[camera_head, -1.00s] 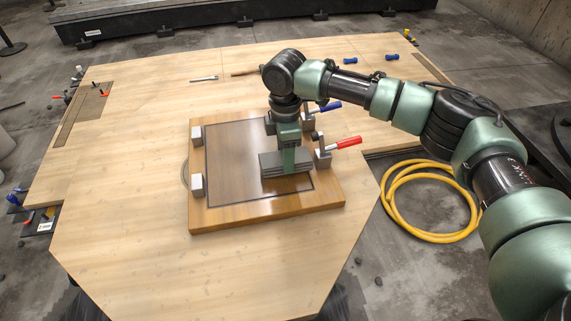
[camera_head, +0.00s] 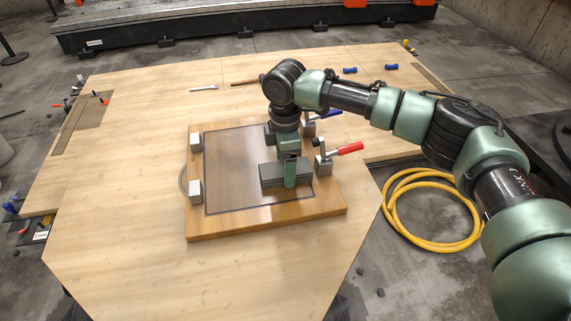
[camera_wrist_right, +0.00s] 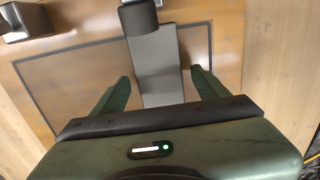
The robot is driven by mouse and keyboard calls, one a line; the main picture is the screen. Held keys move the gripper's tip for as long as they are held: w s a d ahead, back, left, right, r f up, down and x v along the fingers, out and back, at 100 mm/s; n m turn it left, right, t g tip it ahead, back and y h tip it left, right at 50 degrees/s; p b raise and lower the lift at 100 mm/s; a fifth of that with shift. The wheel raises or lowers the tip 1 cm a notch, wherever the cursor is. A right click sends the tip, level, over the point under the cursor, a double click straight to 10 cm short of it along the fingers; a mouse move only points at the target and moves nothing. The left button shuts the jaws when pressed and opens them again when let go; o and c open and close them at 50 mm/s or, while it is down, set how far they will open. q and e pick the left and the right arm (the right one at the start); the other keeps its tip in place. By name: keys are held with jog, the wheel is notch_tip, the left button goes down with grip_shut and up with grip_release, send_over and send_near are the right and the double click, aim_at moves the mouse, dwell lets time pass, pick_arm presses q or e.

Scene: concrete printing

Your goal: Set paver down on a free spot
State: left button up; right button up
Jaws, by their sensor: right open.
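The paver (camera_head: 270,175) is a dark grey slab lying on the right front part of the framed wooden board. My right gripper (camera_head: 290,180) points down at it, with a green finger in front of its near side. In the right wrist view the paver (camera_wrist_right: 156,70) lies between the two spread green fingers of the right gripper (camera_wrist_right: 161,80), with gaps on both sides. The right gripper is open around the paver. My left gripper is not in view.
The board (camera_head: 260,222) has grey blocks (camera_head: 196,191) on its left and a red-handled clamp (camera_head: 348,149) on its right. A blue-handled clamp (camera_head: 330,114) stands behind. The dark-outlined area left of the paver is clear. A yellow hose (camera_head: 400,230) lies on the floor.

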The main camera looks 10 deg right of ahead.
notch_tip(320, 180, up, 12)
dwell(0.4)
